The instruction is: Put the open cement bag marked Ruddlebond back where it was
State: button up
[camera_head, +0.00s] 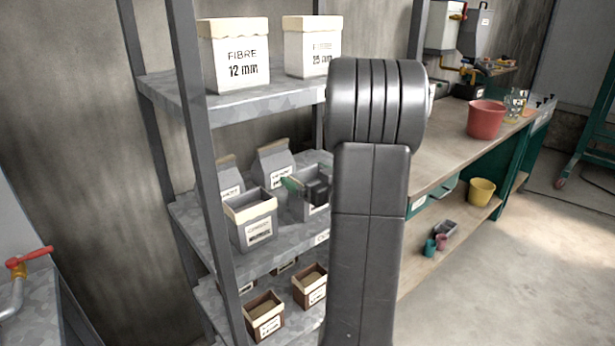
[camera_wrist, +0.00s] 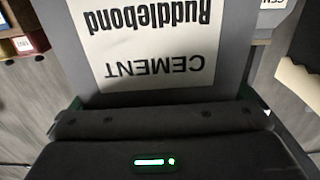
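The grey open cement bag marked Ruddlebond (camera_head: 302,207) is at the middle shelf, partly hidden behind my arm in the head view. Its white label reads upside down, close up, in the wrist view (camera_wrist: 150,45). My gripper (camera_head: 305,188) is at the top of this bag. In the wrist view its green-edged fingers (camera_wrist: 165,103) lie at the two sides of the bag, closed on it. The bag looks upright; I cannot tell whether its base touches the shelf (camera_head: 285,258).
Another open grey bag (camera_head: 252,222) stands left of it, with two closed grey bags (camera_head: 275,165) behind. FIBRE boxes (camera_head: 236,58) stand on the top shelf and brown open bags (camera_head: 264,316) below. A shelf post (camera_head: 200,150) stands at the front left. A workbench (camera_head: 450,145) is at right.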

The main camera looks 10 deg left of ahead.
jog(key=shift+r, duration=0.1)
jog(key=shift+r, duration=0.1)
jog(key=v, duration=1.2)
